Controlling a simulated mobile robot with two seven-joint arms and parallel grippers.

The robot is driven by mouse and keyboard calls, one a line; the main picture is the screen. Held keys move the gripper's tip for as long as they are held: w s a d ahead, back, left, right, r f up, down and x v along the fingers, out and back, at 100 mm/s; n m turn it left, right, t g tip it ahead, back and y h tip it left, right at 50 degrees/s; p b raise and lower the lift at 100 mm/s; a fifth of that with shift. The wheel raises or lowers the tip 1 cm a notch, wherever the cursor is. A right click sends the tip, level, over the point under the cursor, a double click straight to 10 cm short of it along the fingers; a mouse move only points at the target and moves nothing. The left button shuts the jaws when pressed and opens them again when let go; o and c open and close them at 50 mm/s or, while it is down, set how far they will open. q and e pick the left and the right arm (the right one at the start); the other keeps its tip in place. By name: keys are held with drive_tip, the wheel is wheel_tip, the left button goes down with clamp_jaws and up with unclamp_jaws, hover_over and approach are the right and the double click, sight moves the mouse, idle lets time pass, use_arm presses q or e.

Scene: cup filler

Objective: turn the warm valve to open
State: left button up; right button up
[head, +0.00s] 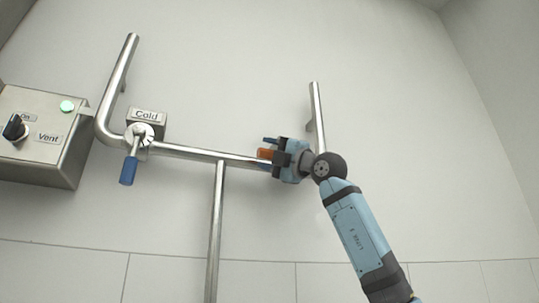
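The warm valve shows only as a short orange-red handle end (266,154) at the middle of the head view. Its body and any label are hidden behind my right gripper. My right gripper (274,148) is at the handle, with the orange end sticking out to the left by its dark fingers. I cannot tell whether the fingers are closed on the handle or only beside it. My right arm comes up from the lower right. My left gripper is not in view.
The cold valve (138,134) has a blue handle (129,171) pointing down. Steel pipes (216,225) run along the wall, with an upright pipe (317,115) close to my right wrist. A steel box (42,137) with a Vent knob and lit green button is at left.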

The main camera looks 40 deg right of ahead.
drive_tip(key=b+v, duration=0.5)
drive_tip(key=v, duration=0.9)
